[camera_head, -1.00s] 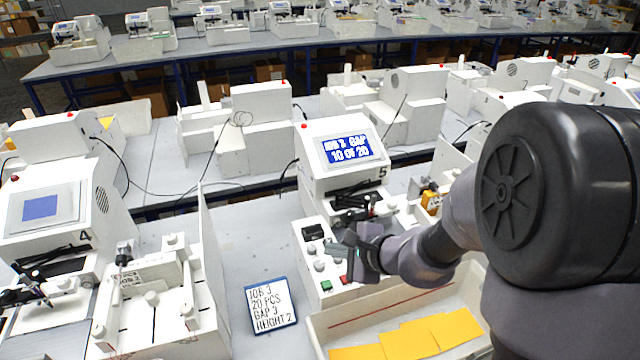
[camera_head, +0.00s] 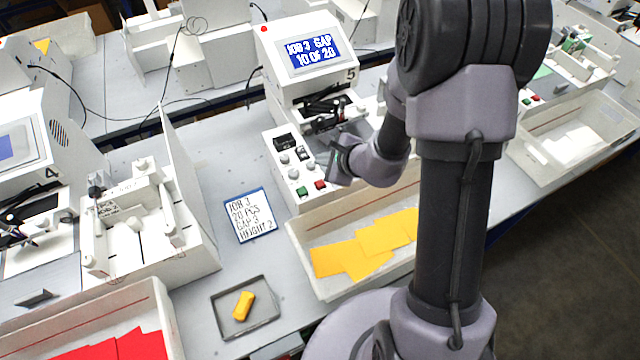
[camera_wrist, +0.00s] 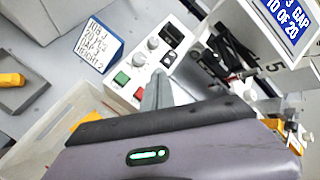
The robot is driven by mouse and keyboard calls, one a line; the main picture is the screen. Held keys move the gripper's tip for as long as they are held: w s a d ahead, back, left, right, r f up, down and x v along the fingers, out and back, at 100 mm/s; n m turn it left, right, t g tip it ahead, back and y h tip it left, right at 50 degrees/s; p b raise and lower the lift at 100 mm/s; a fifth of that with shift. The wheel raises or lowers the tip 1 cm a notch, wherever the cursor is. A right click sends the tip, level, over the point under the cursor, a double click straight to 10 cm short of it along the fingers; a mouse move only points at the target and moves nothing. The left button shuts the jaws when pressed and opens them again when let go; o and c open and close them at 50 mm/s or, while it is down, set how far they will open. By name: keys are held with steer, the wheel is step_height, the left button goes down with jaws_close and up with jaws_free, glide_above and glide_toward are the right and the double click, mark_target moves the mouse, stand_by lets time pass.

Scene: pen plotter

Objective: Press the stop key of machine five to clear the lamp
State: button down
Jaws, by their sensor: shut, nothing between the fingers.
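Machine five (camera_head: 285,80) has a blue screen (camera_head: 312,53) reading "JOB 3 GAP 10 OF 20". A red lamp (camera_head: 264,29) sits on its top left corner. Its key panel holds a green key (camera_head: 302,191) and, just right of it, the red stop key (camera_head: 320,185). My gripper (camera_head: 337,162) is shut and empty, at the right side of the panel, up and right of the red key. In the wrist view the shut fingers (camera_wrist: 158,92) are close beside the red key (camera_wrist: 140,94); the green key (camera_wrist: 121,78) is clear. I cannot tell the tips' height above the panel.
Knobs and a black switch (camera_head: 284,142) sit above the keys. A job card (camera_head: 249,215) stands left of the panel. A bin (camera_head: 300,240) with yellow sheets lies in front. A grey tray (camera_head: 262,325) holds a yellow block (camera_head: 243,306). Machine four (camera_head: 30,170) is left.

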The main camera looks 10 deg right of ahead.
mark_target(322, 185)
step_height(322, 185, down, 7)
steer(key=b, duration=0.5)
steer(key=shift+r, duration=0.2)
steer(key=shift+f, duration=0.15)
steer(key=shift+f+b, duration=0.15)
steer(key=shift+b, duration=0.2)
stand_by(1.1)
steer(key=shift+f+b, duration=0.3)
steer(key=shift+b, duration=0.25)
steer(key=shift+f+b, duration=0.4)
steer(key=shift+b, duration=0.2)
stand_by(0.4)
stand_by(0.3)
steer(key=shift+r+p, duration=0.45)
steer(key=shift+r, duration=0.4)
steer(key=shift+r, duration=0.1)
